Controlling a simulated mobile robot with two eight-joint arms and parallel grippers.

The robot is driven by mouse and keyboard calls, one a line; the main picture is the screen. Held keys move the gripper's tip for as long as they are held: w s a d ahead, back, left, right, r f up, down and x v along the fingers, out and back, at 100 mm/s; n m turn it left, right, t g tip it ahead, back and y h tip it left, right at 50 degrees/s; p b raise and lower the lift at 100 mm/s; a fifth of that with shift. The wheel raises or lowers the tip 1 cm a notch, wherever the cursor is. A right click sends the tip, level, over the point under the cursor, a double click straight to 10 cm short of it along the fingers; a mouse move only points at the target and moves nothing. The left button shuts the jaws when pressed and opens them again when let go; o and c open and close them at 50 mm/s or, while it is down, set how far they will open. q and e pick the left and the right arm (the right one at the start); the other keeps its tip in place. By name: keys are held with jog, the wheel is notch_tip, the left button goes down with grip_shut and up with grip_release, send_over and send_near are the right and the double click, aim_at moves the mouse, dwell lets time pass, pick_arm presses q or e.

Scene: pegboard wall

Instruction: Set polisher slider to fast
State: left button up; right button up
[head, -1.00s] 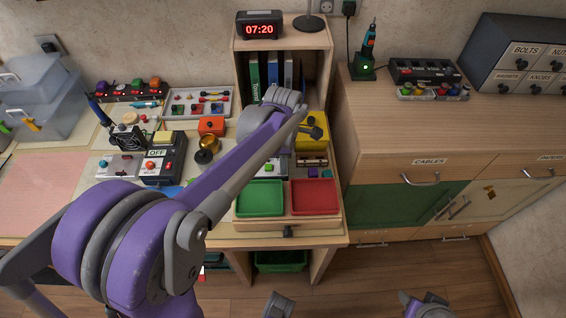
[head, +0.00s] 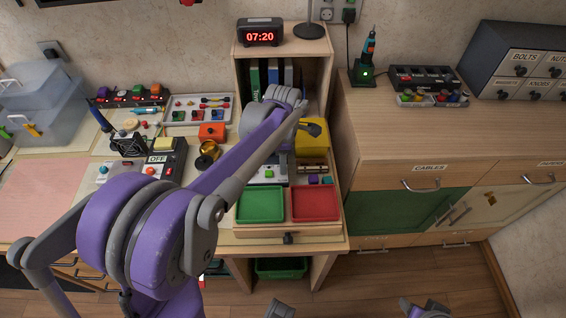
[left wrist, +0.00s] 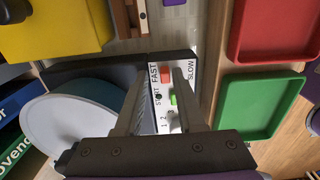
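The polisher's white control panel (left wrist: 163,122) shows in the left wrist view, with the words FAST, START and SLOW. A red piece (left wrist: 166,74), seemingly the slider knob, sits close to the FAST label. A green button (left wrist: 173,99) is below it. The round polisher wheel (left wrist: 78,115) is at the left. My left gripper (left wrist: 163,72) is open over the panel, with one finger on each side of the red piece and a gap between them. I cannot tell whether a finger touches it. In the head view my left arm hides the fingers and most of the polisher.
A green tray (head: 260,204) and a red tray (head: 315,203) lie in front of the polisher. A switch box marked OFF (head: 172,163) and a small brass-coloured object (head: 208,152) are to the left.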

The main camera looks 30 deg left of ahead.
dwell(0.3)
pick_arm(q)
notch_tip(320, 180, up, 11)
jog(key=shift+f+p, duration=0.1)
jog(key=shift+p, duration=0.55)
